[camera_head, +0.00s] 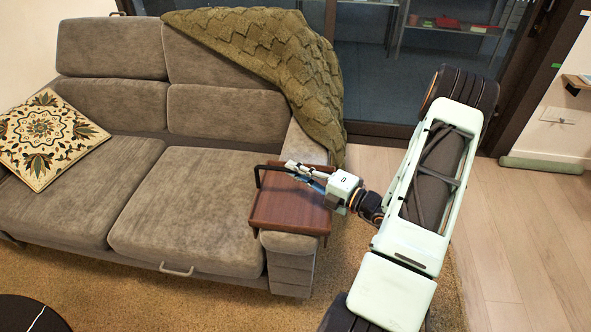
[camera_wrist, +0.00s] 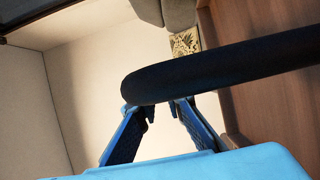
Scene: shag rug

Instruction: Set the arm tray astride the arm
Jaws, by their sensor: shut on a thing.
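The arm tray (camera_head: 290,207) is a brown wooden board with a black handle (camera_head: 258,176) at its left side. It lies over the sofa's right arm (camera_head: 290,243), near the front, and overhangs the seat side. Whether it rests on the arm or hangs just above it, I cannot tell. My gripper (camera_head: 290,166) reaches in from the right above the tray's back part. In the wrist view my gripper (camera_wrist: 163,108) has its blue fingers shut on the black handle, which also shows there (camera_wrist: 215,67). The tray's wood surface (camera_wrist: 275,110) fills the right of that view.
A grey-brown sofa (camera_head: 180,200) has a green knitted throw (camera_head: 270,50) over its back right corner. A patterned cushion (camera_head: 45,138) leans at the left. A dark round table (camera_head: 30,315) stands at the lower left. Wooden floor (camera_head: 510,230) is clear at the right.

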